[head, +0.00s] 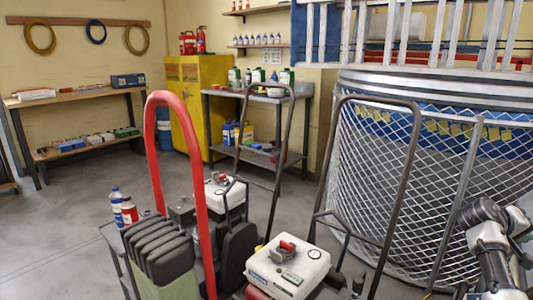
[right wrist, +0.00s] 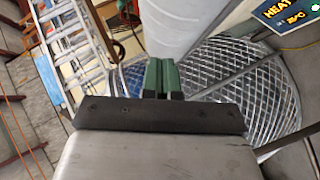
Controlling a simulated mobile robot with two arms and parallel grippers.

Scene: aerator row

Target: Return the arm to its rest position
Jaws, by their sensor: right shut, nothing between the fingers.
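My right gripper (right wrist: 163,64) shows in the right wrist view as two green fingers side by side above a dark bar. It is shut with nothing between the fingers. Ahead of it are a pale column and a round silver mesh. In the head view my right arm is at the lower right edge, dark and silver, in front of the mesh cage (head: 395,180). The tips of the right gripper are hard to make out there. My left gripper is not in view.
Aerator machines with a red handle (head: 157,120) and dark handles (head: 407,115) stand close in front, one with a white engine (head: 288,268). A yellow cabinet (head: 186,100), a metal bench (head: 260,97) and a wooden shelf (head: 75,95) line the back. Floor at left is clear.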

